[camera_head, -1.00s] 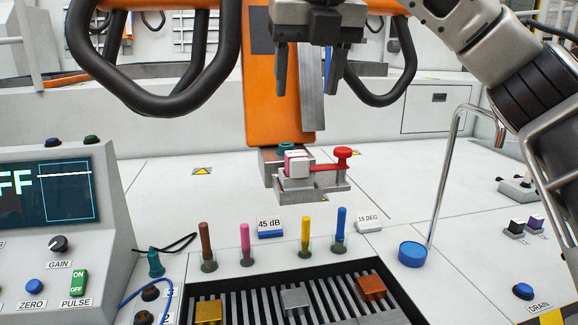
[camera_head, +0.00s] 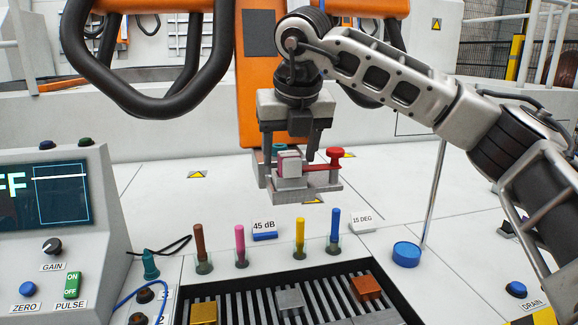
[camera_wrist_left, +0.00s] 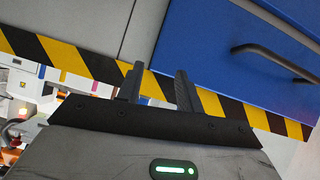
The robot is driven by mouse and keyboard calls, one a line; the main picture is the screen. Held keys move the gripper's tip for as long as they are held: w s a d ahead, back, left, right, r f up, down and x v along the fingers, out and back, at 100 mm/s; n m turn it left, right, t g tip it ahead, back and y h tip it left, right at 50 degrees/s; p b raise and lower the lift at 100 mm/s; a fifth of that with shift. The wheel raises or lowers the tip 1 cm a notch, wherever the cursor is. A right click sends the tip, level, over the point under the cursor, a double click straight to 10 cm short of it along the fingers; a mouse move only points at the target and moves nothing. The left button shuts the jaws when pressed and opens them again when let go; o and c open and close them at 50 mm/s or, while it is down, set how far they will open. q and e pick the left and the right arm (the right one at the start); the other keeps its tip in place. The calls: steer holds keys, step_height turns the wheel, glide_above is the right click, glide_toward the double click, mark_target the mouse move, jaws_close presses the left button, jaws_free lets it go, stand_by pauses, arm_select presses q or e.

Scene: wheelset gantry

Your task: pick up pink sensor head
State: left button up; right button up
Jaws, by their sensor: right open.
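The pink sensor head (camera_head: 291,164), a small block with a whitish front and a pink edge, sits in a grey metal holder (camera_head: 308,190) with a red clamp (camera_head: 335,155) at its right. My right gripper (camera_head: 290,152) points down over it, open. Its fingers come down at the left and right of the sensor head; whether they touch it I cannot tell. My left gripper (camera_wrist_left: 160,85) shows in the left wrist view, its fingers apart and empty, near a striped edge and a blue drawer front.
An orange column (camera_head: 252,80) stands behind the holder. In front stand several coloured pens (camera_head: 240,245) and a slotted dark tray (camera_head: 265,300) with metal blocks. A control console (camera_head: 60,230) is at the left, a blue knob (camera_head: 406,254) at the right.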

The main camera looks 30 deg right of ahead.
steer(key=c, duration=1.1)
steer(key=shift+r, duration=0.1)
